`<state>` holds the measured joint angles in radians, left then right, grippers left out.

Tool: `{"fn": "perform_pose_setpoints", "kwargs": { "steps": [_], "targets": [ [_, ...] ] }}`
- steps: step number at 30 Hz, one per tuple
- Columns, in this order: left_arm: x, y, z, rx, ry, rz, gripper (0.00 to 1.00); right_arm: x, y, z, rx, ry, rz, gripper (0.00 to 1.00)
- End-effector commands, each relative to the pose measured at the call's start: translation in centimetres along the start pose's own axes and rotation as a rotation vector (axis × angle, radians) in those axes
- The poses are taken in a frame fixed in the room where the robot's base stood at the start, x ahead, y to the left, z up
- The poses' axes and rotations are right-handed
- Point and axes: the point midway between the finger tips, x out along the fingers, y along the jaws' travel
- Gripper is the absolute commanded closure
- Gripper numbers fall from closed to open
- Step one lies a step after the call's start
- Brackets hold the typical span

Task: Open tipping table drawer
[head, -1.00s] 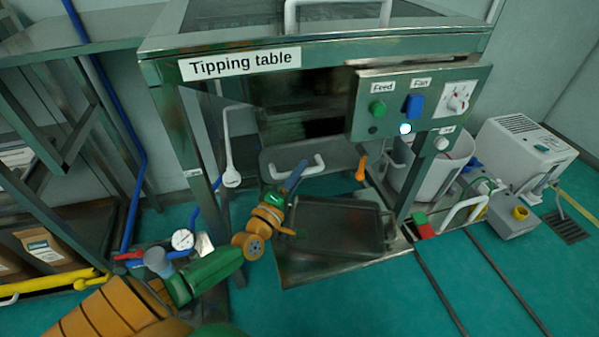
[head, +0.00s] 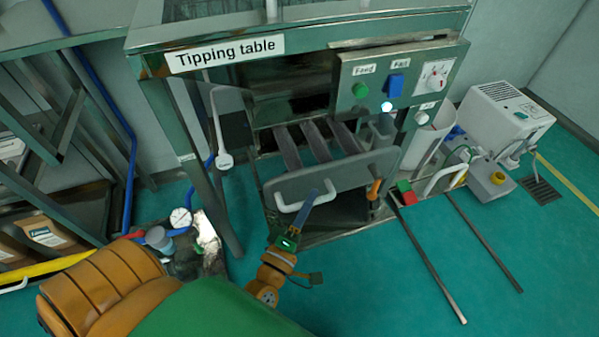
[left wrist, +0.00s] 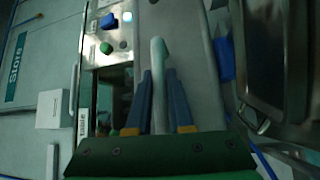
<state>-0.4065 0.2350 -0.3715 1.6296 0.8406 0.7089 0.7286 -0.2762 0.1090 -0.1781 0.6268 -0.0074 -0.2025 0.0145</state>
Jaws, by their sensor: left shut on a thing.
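The tipping table (head: 295,38) stands ahead in the head view. Its grey drawer front (head: 340,180) stands out from the frame, with metal rails (head: 317,142) showing behind it. A white bar handle (head: 290,207) is on the drawer front. My left gripper (head: 318,192) is at this handle, its blue fingers against the front. In the left wrist view the handle (left wrist: 158,80) lies between the two fingers (left wrist: 160,100), and the gripper is shut on it. The inside of the drawer is mostly hidden.
A control panel (head: 350,72) with a green button and blue switch is above the drawer. A white bin (head: 425,145) and a white machine (head: 508,115) stand right.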

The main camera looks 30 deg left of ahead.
Motion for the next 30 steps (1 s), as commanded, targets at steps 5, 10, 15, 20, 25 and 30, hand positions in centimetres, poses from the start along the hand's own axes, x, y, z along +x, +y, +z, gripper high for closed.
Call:
{"fn": "perform_pose_setpoints", "kwargs": {
  "steps": [5, 10, 15, 20, 25, 30],
  "targets": [
    [-2.0, 0.5, 1.9, -0.001, 0.000, -0.001, 1.00, -0.3, -0.2, 0.1, -0.001, -0.002, -0.003, 1.00],
    [-2.8, 0.7, 2.9, 0.000, -0.001, 0.000, 1.00, -0.4, -0.2, 0.0, -0.002, -0.003, -0.004, 1.00],
    [-3.0, 0.8, 3.0, 0.002, 0.000, 0.001, 1.00, -0.4, -0.3, 0.1, -0.002, -0.003, -0.005, 1.00],
    [-3.0, 0.8, 3.0, 0.002, 0.000, 0.001, 1.00, -0.4, -0.3, 0.1, -0.002, -0.004, -0.005, 1.00],
    [-3.0, 0.8, 3.0, 0.002, 0.000, 0.001, 0.53, -0.4, -0.3, 0.1, -0.002, -0.004, -0.005, 1.00],
    [-3.0, 0.8, 3.0, 0.001, 0.000, 0.001, 0.50, -0.4, -0.3, 0.1, -0.002, -0.005, -0.005, 1.00]
  ]
}}
